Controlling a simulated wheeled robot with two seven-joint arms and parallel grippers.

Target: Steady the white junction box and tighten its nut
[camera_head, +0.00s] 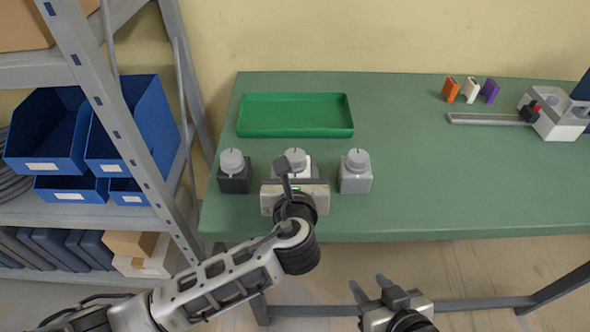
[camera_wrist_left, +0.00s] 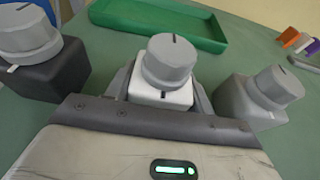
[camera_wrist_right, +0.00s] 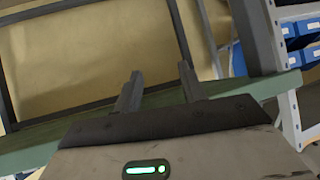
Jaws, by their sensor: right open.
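The white junction box (camera_head: 305,170) stands on the green table between two other boxes. In the left wrist view the white box (camera_wrist_left: 160,97) has a grey round nut (camera_wrist_left: 168,62) on top, with a dark line across it; the nut (camera_head: 296,158) also shows in the head view. My left gripper (camera_wrist_left: 162,100) has one finger on each side of the white box, and they look closed against it. In the head view my left gripper (camera_head: 295,180) partly hides the box. My right gripper (camera_head: 368,286) is open and empty, below the table's front edge; its spread fingers show in the right wrist view (camera_wrist_right: 160,75).
A black box (camera_head: 235,181) stands left and a grey box (camera_head: 354,182) right, both with grey nuts. A green tray (camera_head: 295,134) lies behind. Orange, white and purple pieces (camera_head: 490,91) and a tool fixture (camera_head: 555,122) are at back right. A shelf (camera_head: 130,140) with blue bins stands left.

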